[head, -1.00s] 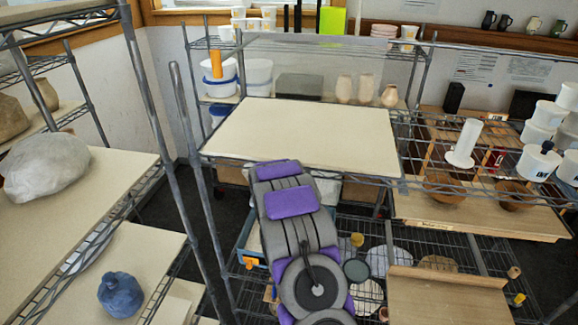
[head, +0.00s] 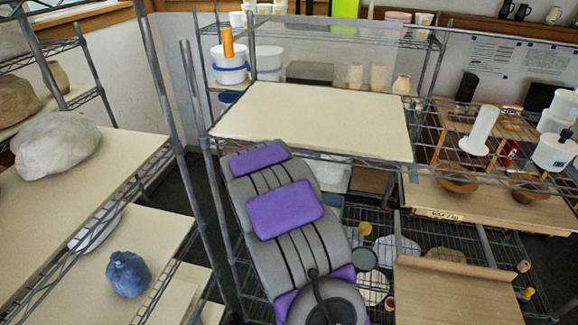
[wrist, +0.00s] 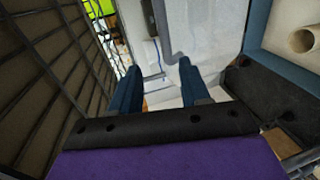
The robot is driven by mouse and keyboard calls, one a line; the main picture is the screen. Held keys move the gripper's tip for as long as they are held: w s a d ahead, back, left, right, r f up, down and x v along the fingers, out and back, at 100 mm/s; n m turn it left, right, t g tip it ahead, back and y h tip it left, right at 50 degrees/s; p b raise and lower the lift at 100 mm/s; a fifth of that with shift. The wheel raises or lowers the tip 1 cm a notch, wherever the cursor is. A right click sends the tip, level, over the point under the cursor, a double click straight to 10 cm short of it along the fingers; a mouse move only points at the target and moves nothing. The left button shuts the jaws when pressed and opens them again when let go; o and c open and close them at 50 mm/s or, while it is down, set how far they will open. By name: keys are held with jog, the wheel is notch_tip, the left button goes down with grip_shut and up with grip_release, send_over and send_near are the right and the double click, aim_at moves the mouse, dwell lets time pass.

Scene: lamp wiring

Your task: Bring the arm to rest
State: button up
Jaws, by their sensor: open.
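My gripper (wrist: 158,82) shows in the wrist view as two dark blue fingers held apart, with nothing visible between them. Beyond the fingers are a pale surface and a bent grey pipe (wrist: 172,50). My grey and purple arm (head: 285,207) rises from the bottom of the head view toward the front edge of a cream shelf board (head: 315,122). The gripper itself is hidden in the head view.
Wire shelving stands on both sides. A white cylinder (head: 479,129) and bowls stand at right. The cream board is bare. In the wrist view, a wire grid (wrist: 50,75) lies close at left.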

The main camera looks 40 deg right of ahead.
dwell(0.5)
jog(key=a+f+m+y+b, duration=0.1)
jog(key=a+f+y+b, duration=0.15)
jog(key=a, duration=0.35)
jog(key=a+f+m+y+b, duration=0.1)
jog(key=a+f+y+b, duration=0.15)
jog(key=a, duration=0.25)
jog(key=s+a+f+g+y+b, duration=0.1)
jog(key=s+a+f+y+b, duration=0.15)
jog(key=a, duration=0.25)
jog(key=s+a+f+m+g+y+b, duration=0.1)
jog(key=s+a+y+b, duration=0.1)
jog(key=s+a+b, duration=0.3)
jog(key=s+a+f+g+y, duration=0.1)
jog(key=s+a+f+y, duration=0.1)
jog(key=a, duration=0.4)
jog(key=s+a+f+m+g+b, duration=0.1)
jog(key=s+a+f+g+b, duration=0.1)
jog(key=s, duration=0.8)
jog(key=s+a+f+m+g+b, duration=0.2)
jog(key=s+g+b, duration=0.1)
jog(key=s, duration=0.8)
jog(key=s+a+f+m+g+b, duration=0.1)
jog(key=s+a+f+g+b, duration=0.1)
jog(key=s, duration=0.8)
jog(key=a+g+b, duration=0.1)
jog(key=b, duration=0.1)
jog(key=shift+s+m+y+b, duration=0.3)
jog(key=shift+s+y+b, duration=0.05)
jog(key=shift+s+b, duration=0.05)
